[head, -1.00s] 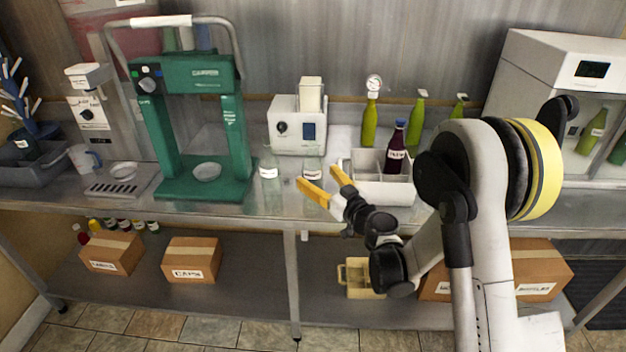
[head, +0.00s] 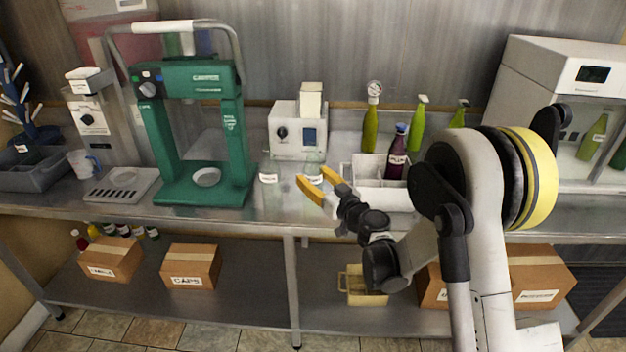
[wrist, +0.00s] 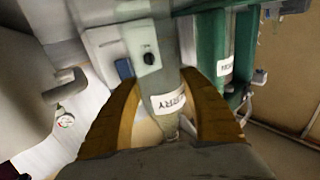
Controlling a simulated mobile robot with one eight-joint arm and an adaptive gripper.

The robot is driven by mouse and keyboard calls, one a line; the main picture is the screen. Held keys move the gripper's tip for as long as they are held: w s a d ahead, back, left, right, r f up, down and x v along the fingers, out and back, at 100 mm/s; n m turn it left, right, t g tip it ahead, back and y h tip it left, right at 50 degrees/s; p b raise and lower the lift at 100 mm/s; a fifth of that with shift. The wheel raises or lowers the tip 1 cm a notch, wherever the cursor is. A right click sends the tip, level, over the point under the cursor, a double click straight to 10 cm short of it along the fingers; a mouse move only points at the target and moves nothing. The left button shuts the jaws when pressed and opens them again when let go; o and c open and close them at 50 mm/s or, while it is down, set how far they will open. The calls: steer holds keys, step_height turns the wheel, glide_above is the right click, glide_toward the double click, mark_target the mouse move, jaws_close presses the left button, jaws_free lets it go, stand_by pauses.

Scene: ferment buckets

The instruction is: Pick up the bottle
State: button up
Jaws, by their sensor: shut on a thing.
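A clear bottle (head: 314,166) with a white label stands on the steel counter, in front of the white machine. My gripper (head: 317,181) has its yellow fingers on either side of it. My gripper is shut on this bottle. I cannot tell whether its base is clear of the counter. A second clear bottle (head: 268,167) with a label stands to the left, apart from the gripper. A dark bottle (head: 397,155) stands in the white divided crate.
The crate (head: 385,198) is just right of my gripper. Green bottles (head: 417,125) stand behind it. A green press (head: 205,190) is to the left and a white machine (head: 290,130) is behind. A little bare counter (head: 280,205) shows in front.

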mark_target(319, 165)
steer(key=r+p, duration=0.1)
steer(key=r, duration=0.2)
steer(key=r+p, duration=0.1)
steer(key=shift+s+d+r+p, duration=0.2)
steer(key=shift+d+r+p, duration=0.1)
steer(key=shift+d+r, duration=0.1)
steer(key=s+d+r+p, duration=0.3)
steer(key=s+d+r, duration=0.2)
steer(key=d, duration=0.4)
steer(key=shift+d+r, duration=0.3)
steer(key=shift+r, duration=0.2)
